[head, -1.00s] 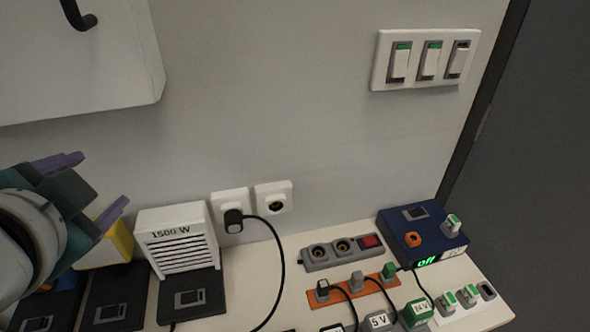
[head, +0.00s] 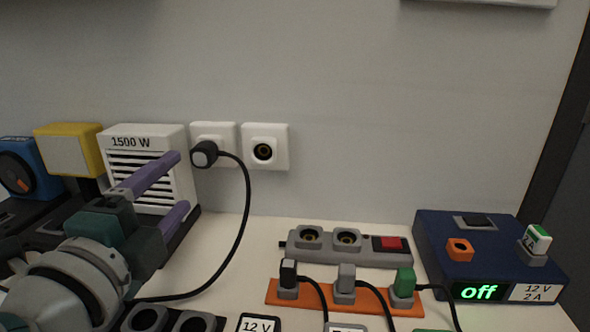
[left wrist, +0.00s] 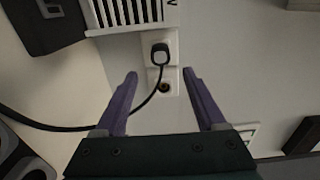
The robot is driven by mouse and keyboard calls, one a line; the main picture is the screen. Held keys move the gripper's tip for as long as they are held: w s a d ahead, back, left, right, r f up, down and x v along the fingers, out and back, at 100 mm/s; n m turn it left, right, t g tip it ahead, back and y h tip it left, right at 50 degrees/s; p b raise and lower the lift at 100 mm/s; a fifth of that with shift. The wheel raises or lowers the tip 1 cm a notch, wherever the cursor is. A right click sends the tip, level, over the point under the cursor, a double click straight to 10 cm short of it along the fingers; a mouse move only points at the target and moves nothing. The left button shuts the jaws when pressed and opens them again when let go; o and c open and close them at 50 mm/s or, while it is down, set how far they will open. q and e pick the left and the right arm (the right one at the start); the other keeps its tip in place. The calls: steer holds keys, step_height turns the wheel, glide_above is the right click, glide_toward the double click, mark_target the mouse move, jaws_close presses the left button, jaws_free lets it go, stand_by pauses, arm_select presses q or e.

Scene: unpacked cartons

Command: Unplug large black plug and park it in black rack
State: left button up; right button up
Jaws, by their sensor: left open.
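The large black plug (head: 204,154) sits in the left of two white wall sockets (head: 227,132). Its black cable loops down to the table. The plug also shows in the left wrist view (left wrist: 160,54), beyond and between my fingertips. My left gripper (head: 180,183) is open and empty, in front of the white heater marked 1500 W and apart from the plug. It also frames the wall sockets in the left wrist view (left wrist: 160,76). A black rack with round grey-rimmed openings (head: 169,326) is partly cut off at the bottom edge. My right gripper is out of view.
The heater (head: 182,150) stands just left of the plug. A grey power strip (head: 372,260), an orange rack (head: 330,299) with small plugs, and a blue supply box (head: 435,225) reading "off" stand right. Bare table lies below the sockets.

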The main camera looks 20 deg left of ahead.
mark_target(200, 159)
arm_select(q)
steer(key=shift+a, duration=0.15)
steer(key=shift+w, duration=0.15)
steer(key=shift+b+x, duration=0.4)
steer(key=shift+x, duration=4)
jaws_close()
